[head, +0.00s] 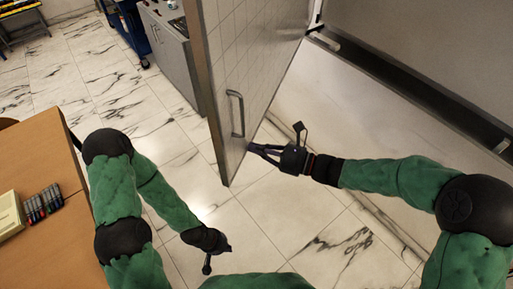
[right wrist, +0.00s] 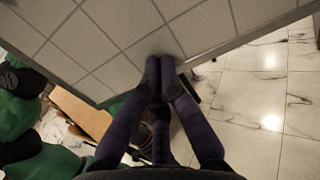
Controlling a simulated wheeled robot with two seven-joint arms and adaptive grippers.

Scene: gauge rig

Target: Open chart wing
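The chart wing (head: 245,65) is a tall hinged panel with a pale gridded face and a grey edge. It stands out at an angle from the large board at right. A grey bar handle (head: 236,113) sits on its face. My right gripper (head: 254,148) is by the wing's lower edge, below and right of the handle. In the right wrist view its fingertips (right wrist: 160,62) are together with nothing seen between them, at or near the gridded face (right wrist: 110,35); contact is unclear. The handle is not visible there. My left gripper (head: 223,250) hangs low, away from the wing; its fingers are unclear.
A large grey board (head: 420,50) stands at right. A wooden table (head: 40,160) with a row of markers (head: 43,203) and a pale box (head: 9,214) is at left. A grey cabinet (head: 172,55) stands behind the wing. Marble floor around the wing is clear.

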